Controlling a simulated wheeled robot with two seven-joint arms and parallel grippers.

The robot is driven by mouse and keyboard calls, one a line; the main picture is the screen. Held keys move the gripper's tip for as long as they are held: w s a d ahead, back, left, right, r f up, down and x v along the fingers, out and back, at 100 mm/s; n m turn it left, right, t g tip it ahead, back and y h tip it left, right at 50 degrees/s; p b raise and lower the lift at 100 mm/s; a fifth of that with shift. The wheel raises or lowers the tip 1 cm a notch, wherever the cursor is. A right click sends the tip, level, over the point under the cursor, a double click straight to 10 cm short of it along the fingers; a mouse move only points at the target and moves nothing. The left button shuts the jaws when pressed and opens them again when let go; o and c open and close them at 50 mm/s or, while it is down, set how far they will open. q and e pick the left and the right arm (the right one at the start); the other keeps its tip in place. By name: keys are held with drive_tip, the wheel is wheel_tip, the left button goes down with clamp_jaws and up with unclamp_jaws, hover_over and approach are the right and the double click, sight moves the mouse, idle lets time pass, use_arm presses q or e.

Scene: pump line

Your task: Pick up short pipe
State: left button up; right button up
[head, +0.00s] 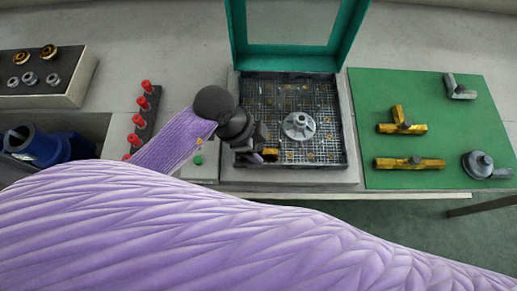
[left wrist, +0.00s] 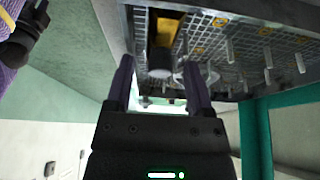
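A short yellow piece (head: 270,153), which looks like the short pipe, lies at the front left of the gridded tray (head: 300,89). In the left wrist view a yellow and dark cylinder (left wrist: 166,32), apparently the same piece, lies ahead in line with the gap between my fingers. My left gripper (head: 259,153) is close beside it in the head view. In the left wrist view my left gripper (left wrist: 158,64) is open, its fingers apart with no visible contact. A dark end of my other arm (left wrist: 25,30) shows at the top left; its fingers are unclear.
A grey flanged part (head: 299,126) stands in the tray, with a green frame (head: 237,40) behind. A green mat (head: 385,90) at right holds a yellow tee (head: 402,127), a yellow pipe piece (head: 409,163) and grey fittings. Red-topped pegs (head: 143,103) and a blue part (head: 50,146) are left.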

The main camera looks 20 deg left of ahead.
use_arm(q)
clamp_jaws()
drive_tip(key=shift+r, duration=0.1)
wheel_tip(320, 180, up, 15)
drive_tip(key=p, duration=1)
